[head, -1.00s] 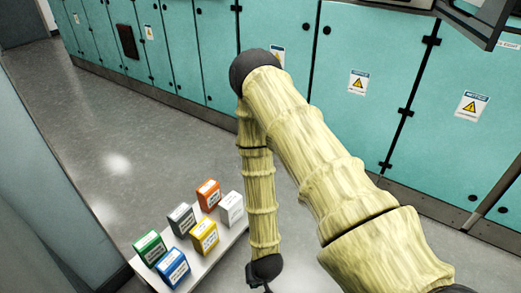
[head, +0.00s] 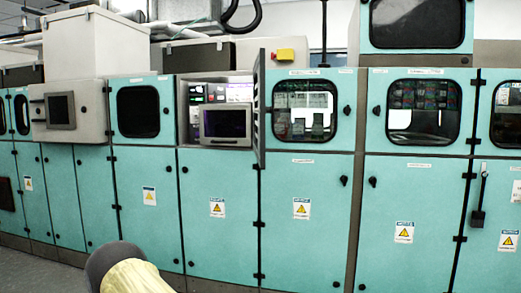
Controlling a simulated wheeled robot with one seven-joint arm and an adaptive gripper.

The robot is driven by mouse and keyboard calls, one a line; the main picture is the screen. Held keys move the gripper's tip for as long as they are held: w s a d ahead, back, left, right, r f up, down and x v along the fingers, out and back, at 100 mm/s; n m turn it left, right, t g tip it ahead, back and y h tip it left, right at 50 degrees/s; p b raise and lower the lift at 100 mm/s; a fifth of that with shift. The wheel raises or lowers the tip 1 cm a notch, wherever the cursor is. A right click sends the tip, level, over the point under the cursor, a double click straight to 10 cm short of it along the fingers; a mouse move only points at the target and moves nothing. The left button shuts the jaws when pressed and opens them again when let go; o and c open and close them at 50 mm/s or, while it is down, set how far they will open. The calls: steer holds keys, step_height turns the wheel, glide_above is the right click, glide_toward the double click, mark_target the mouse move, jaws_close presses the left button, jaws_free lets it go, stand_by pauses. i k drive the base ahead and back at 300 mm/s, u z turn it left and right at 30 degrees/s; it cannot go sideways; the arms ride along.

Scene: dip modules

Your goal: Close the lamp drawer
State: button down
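I cannot tell for certain which part is the lamp drawer. In the head view, one upper bay (head: 187,100) of the teal cabinet row stands open, its door (head: 259,108) swung outward on the right side. In the bay is a grey-framed dark panel (head: 226,124), with small lit indicators above it. I cannot tell whether this panel slides like a drawer. My gripper is out of view; only a pale yellow arm link with a dark joint shows at the bottom left, well below the open bay.
Closed teal lower doors with warning labels run along the wall below the bay. A grey box with a dark screen (head: 60,110) juts out at the left. A yellow box with a red button (head: 286,55) sits above. Little floor (head: 30,268) shows at lower left.

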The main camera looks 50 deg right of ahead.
mark_target(242, 139)
steer(key=z, duration=1.1)
steer(key=i, duration=1.55)
steer(key=u, duration=0.55)
